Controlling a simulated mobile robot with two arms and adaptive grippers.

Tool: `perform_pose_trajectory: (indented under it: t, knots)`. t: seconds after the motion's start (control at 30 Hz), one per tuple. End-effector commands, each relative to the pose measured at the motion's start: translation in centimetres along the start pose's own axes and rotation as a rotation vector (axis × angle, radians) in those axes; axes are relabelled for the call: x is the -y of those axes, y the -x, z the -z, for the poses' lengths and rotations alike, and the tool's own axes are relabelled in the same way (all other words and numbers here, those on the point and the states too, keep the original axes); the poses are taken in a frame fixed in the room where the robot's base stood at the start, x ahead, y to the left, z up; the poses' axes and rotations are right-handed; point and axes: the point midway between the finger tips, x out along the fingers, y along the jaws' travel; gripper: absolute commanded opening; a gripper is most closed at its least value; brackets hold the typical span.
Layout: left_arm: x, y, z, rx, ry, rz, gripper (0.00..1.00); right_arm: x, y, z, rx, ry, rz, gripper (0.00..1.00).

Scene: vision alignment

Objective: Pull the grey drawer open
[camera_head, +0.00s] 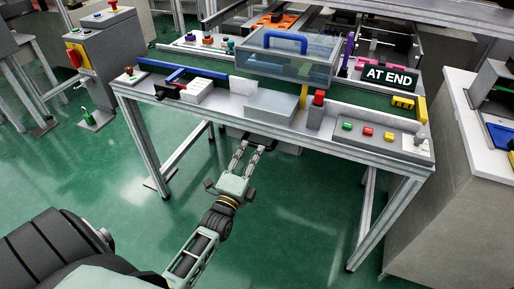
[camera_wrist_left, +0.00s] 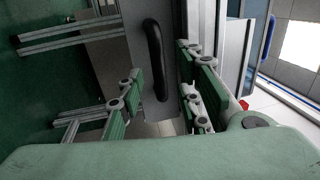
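The grey drawer (camera_head: 285,146) is under the front edge of the workbench, mostly hidden by the table top in the head view. In the left wrist view its grey front (camera_wrist_left: 133,30) carries a long black handle (camera_wrist_left: 154,58). My left gripper (camera_head: 250,147) reaches toward the drawer from the front. In the left wrist view the fingers of my left gripper (camera_wrist_left: 163,88) are spread, one to each side of the handle's line, with a gap to it. I cannot tell how deep the fingertips reach. My right gripper is not in view.
The workbench (camera_head: 272,131) bears a clear box with a blue handle (camera_head: 290,65), a red button post (camera_head: 317,108), a panel of coloured buttons (camera_head: 375,135) and an "AT END" sign (camera_head: 389,77). Metal legs stand at both ends. Green floor (camera_head: 290,215) in front is clear.

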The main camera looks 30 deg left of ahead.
Motion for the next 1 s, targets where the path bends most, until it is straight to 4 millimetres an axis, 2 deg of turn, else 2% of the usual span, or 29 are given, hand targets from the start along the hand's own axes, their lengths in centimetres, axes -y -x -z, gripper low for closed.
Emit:
perform_pose_trajectory:
  t: [0.1,0.3,0.63,1.0]
  knots:
    - [0.0,-2.0,0.1,-0.001,-0.001,0.001,0.33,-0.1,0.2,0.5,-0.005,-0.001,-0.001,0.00]
    - [-0.1,-4.1,0.0,-0.001,0.000,-0.002,0.33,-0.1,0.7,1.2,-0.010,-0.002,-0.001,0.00]
    - [-0.2,-4.5,0.1,-0.001,0.001,-0.004,0.33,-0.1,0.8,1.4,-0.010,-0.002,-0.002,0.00]
    - [-0.2,-4.4,0.1,-0.001,0.002,-0.004,0.00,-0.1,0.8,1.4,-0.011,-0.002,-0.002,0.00]
